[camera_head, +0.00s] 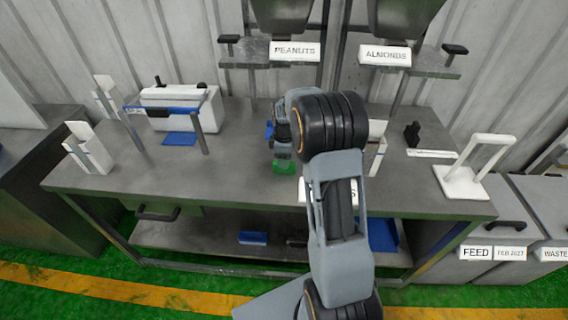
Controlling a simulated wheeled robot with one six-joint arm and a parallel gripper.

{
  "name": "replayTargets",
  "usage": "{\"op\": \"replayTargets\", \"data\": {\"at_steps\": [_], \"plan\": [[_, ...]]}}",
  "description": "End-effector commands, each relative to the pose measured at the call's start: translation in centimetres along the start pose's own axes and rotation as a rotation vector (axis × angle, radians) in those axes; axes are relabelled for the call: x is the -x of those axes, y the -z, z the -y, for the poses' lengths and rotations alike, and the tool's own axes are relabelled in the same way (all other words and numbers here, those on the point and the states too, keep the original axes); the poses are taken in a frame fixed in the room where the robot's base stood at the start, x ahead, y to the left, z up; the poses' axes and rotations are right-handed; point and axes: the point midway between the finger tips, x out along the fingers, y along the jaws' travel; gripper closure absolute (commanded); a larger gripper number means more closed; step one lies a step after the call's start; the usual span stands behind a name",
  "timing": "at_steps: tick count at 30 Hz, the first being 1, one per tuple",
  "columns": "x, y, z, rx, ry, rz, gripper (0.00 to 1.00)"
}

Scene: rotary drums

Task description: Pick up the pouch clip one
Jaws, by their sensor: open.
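My gripper (283,154) points down over the middle of the grey workbench (230,190), partly hidden by my own arm. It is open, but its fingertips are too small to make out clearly. A small green piece (284,168) shows right at the gripper's lower end, close to the bench top. I cannot tell whether it is pouch clip one, or whether it touches the fingers. No other thing is clearly recognisable as a pouch clip.
A white machine with a blue bar (182,106) stands at the bench's left. White holders (88,148) stand at its left edge, and a white stand (474,167) at its right. Hoppers labelled PEANUTS (295,51) and ALMONDS (384,55) hang behind. Bench space left of my gripper is clear.

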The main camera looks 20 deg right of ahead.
Motion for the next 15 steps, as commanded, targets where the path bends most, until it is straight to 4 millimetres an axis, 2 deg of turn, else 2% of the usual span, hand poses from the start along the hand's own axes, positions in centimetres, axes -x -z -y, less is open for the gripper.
{"op": "replayTargets", "data": {"at_steps": [9,15], "plan": [[-0.41,0.0,0.01,0.0,0.0,0.0,0.52],[-0.39,-0.01,0.01,0.0,0.0,0.0,0.71]]}}
